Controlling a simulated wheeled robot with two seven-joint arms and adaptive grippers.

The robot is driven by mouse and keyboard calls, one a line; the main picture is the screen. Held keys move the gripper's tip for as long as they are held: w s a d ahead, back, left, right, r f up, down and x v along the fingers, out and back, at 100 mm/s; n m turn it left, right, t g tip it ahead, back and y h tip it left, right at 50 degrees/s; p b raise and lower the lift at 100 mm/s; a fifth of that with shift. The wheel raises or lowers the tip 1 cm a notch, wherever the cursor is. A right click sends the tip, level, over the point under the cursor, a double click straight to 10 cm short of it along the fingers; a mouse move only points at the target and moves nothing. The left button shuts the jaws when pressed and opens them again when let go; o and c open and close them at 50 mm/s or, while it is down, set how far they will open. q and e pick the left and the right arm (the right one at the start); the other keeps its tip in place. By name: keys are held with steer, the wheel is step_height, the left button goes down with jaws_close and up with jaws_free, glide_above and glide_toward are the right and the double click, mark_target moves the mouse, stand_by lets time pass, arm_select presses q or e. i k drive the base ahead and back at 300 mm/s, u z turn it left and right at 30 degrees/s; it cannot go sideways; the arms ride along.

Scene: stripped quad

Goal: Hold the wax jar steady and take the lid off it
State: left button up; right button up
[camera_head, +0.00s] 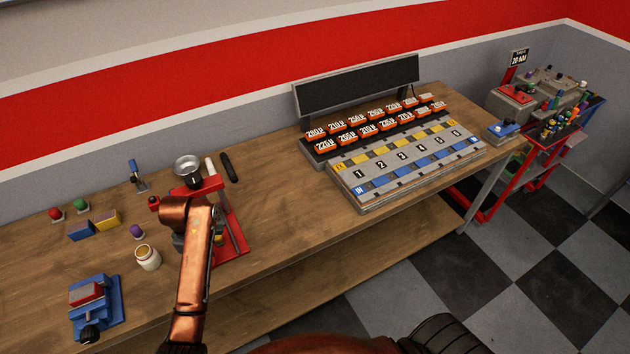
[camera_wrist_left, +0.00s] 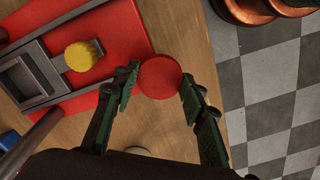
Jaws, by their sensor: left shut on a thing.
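A small pale jar (camera_head: 147,258) with a yellowish top and a reddish mark stands upright on the wooden bench in the head view, left of my arm. It looks like the wax jar; I cannot tell whether its top is a lid. My left gripper (camera_wrist_left: 157,88) is shut on a red round thing (camera_wrist_left: 160,77), with one finger on each side of it. I cannot tell whether that is a lid. In the head view my copper arm hides most of this gripper, beside the red stand and apart from the pale jar. My right gripper is in neither view.
The red stand (camera_head: 236,240) lies close to the gripper; in the wrist view a yellow round piece (camera_wrist_left: 82,56) sits there. A blue vise-like device (camera_head: 95,308) is at front left. Coloured blocks (camera_head: 95,224) lie behind the jar. A numbered rack (camera_head: 400,165) stands farther right.

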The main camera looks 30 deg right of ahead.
mark_target(148, 257)
steer(key=z, duration=3.1)
steer(key=k, duration=0.8)
steer(key=u, duration=1.3)
steer(key=i, duration=1)
